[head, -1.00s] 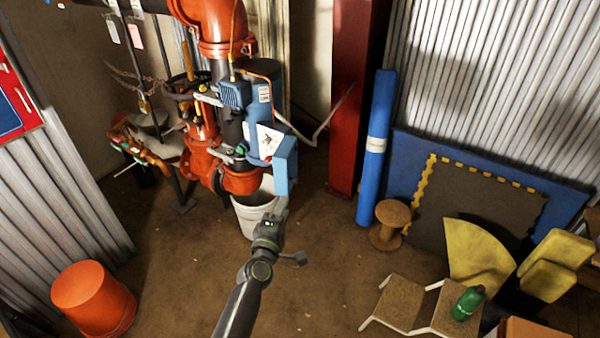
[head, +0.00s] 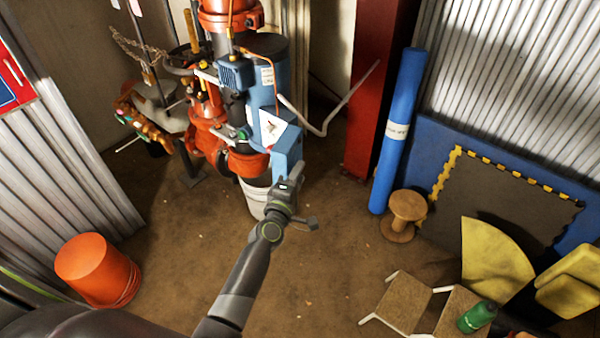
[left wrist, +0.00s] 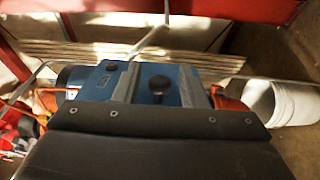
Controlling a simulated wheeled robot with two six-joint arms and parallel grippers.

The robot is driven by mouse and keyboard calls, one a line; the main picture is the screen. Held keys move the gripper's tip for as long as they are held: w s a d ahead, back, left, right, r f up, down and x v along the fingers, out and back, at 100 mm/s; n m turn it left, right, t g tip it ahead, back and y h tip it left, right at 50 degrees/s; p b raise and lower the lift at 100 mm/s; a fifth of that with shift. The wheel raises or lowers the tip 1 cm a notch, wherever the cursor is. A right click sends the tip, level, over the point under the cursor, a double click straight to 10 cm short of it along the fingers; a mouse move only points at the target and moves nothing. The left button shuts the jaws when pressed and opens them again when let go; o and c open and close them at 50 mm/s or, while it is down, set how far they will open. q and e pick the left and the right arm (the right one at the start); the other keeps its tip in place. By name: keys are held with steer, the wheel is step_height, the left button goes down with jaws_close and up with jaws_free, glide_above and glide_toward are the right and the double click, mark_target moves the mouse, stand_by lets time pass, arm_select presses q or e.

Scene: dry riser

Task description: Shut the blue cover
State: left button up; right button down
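The blue cover (head: 288,155) is a blue panel on the front of the blue unit beside the orange pipework in the head view. It seems to stand out from the unit, but its exact angle is hard to tell. My left gripper (head: 291,184) is at its lower front edge and hides part of it. In the left wrist view, a blue surface (left wrist: 146,92) lies ahead, with a black knob (left wrist: 160,84) between my two grey fingers, which are apart. Whether they touch the blue surface is unclear. My right gripper is not in view.
A white bucket (head: 252,200) stands below the unit, and also shows in the left wrist view (left wrist: 280,101). A bent pale rod (head: 340,102) sticks out to its right. An orange bucket (head: 95,268), a wooden spool (head: 405,212) and a blue roll (head: 398,130) stand around clear floor.

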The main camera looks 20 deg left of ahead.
arm_select(q)
steer(key=shift+s, duration=0.1)
steer(key=shift+c, duration=0.7)
jaws_close()
